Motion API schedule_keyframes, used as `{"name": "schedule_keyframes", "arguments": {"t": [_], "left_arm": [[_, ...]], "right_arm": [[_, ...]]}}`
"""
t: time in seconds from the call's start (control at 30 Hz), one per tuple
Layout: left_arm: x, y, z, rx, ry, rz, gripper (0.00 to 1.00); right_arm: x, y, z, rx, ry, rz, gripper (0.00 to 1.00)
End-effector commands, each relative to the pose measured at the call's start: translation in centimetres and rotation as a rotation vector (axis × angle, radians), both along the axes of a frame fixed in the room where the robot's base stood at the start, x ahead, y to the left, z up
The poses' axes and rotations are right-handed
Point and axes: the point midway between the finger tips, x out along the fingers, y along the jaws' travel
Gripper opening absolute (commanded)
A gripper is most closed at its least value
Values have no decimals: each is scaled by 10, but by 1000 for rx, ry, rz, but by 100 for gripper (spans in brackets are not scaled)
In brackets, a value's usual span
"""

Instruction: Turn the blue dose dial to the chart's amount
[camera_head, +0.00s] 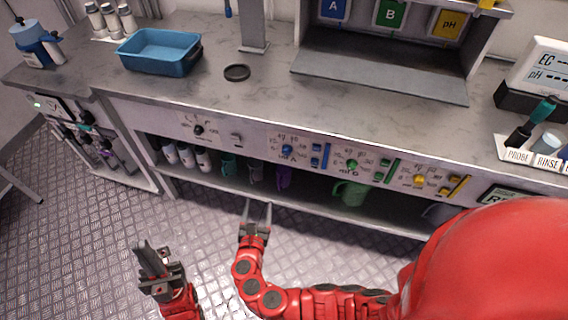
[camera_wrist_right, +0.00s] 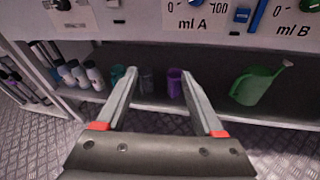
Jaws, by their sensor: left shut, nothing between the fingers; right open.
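The blue dose dial (camera_head: 287,150) is on the front panel of the bench, in the section marked ml A. Its number marks are too small to read in the head view, and it is cut off at the top of the right wrist view. My right gripper (camera_head: 257,206) is open and empty, below and in front of the panel, apart from the dial. Its two fingers (camera_wrist_right: 160,88) point at the shelf under the panel. My left gripper (camera_head: 155,256) is shut and empty, further left above the floor. I cannot make out a dose chart.
Beside the blue dial is a blue slider (camera_head: 316,158). A green dial (camera_head: 351,166) and yellow dial (camera_head: 419,180) sit further right. The shelf below holds white bottles (camera_head: 186,156), a purple cup (camera_head: 284,177) and a green watering can (camera_head: 350,193). A blue tub (camera_head: 158,52) stands on the bench.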

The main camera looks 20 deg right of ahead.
Motion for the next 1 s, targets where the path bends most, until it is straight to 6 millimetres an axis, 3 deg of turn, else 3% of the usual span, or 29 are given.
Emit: {"name": "schedule_keyframes", "arguments": {"t": [0.03, 0.2, 0.37, 0.53, 1.0], "left_arm": [[0, 0, -9, 0, 0, 0, 0], [0, 0, -15, 0, 0, 0, 0], [0, 0, -15, 0, 0, 0, 0], [0, 0, -11, 0, 0, 0, 0], [0, 0, -4, 0, 0, 0, 0]], "right_arm": [[-4, -2, 9, -64, -35, -36, 69], [-20, -18, 45, -201, -108, -164, 69], [-20, -27, 56, -232, -126, -202, 69], [3, -44, 57, -234, -124, -208, 69], [94, -104, 55, -232, -121, -203, 69]]}}
